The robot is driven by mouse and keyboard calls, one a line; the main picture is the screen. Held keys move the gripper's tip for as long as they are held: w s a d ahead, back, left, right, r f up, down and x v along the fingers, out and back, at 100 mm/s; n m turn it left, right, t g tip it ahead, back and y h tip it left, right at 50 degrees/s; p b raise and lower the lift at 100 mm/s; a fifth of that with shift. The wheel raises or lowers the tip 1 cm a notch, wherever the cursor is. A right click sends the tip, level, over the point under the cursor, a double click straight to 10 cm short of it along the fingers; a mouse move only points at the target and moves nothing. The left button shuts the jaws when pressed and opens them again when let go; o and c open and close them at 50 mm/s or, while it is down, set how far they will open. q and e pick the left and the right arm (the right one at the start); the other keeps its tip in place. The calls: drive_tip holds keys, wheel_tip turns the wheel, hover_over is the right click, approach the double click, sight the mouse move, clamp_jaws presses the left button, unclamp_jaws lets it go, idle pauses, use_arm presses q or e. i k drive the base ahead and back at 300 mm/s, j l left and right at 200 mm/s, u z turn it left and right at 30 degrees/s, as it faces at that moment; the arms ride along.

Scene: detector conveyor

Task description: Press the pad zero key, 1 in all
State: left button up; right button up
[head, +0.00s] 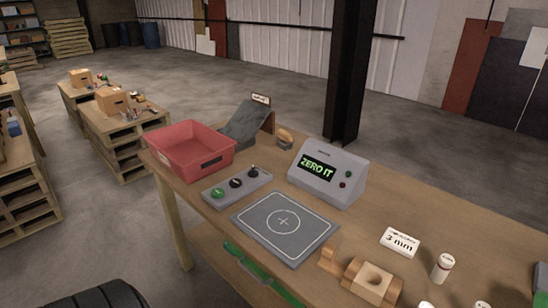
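A grey key strip (236,187) lies on the wooden table, left of the display box. It carries a green key (217,191), a black key (236,183) and a small dark upright part at its far right end. Their labels are too small to read, so I cannot tell which is the pad zero key. The dark grey pad (262,243), with a white border, circle and cross, lies in front of the strip and looks empty. The grey display box (345,186) shows "ZERO IT" in green and has a green and a dark red button. Neither gripper is in view.
A red bin (190,153) stands behind the strip, beside a dark ramp (245,123). A wooden holder (371,281), a "3 mm" card (399,241) and a white cylinder (442,267) are at the front right. A dark post (349,75) rises behind the table.

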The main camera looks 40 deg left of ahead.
sight(235, 183)
drive_tip(key=u, duration=1.65)
